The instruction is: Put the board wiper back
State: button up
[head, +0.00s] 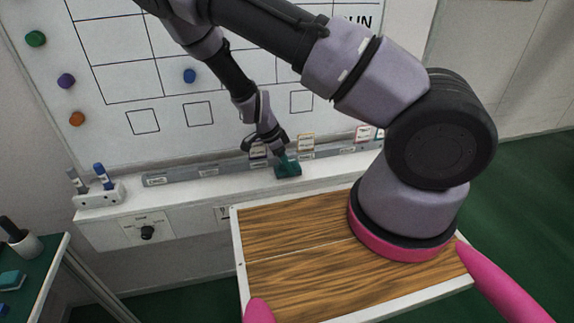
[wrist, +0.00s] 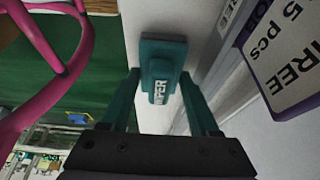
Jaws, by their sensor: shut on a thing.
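The board wiper (head: 289,170) is a teal block at the front of the white ledge (head: 195,190) below the whiteboard. In the wrist view the wiper (wrist: 162,48) shows a "WIPER" label and lies between my teal fingers. My gripper (head: 283,156) is shut on it from above; it also shows in the wrist view (wrist: 160,78). The wiper is by the ledge's front edge, with green floor beside it. I cannot tell whether it touches the ledge. Its underside is hidden.
A grey rail (head: 185,175) with small labels runs along the ledge. Labelled cards (head: 305,143) stand behind my gripper. A white holder (head: 100,195) with markers is at the ledge's left end. A wooden-topped surface (head: 295,225) lies in front. Whiteboard magnets (head: 189,76) are above.

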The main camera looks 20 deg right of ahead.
jog(key=shift+f, duration=0.2)
jog(key=shift+f, duration=0.1)
jog(key=o, duration=1.2)
jog(key=v, duration=1.2)
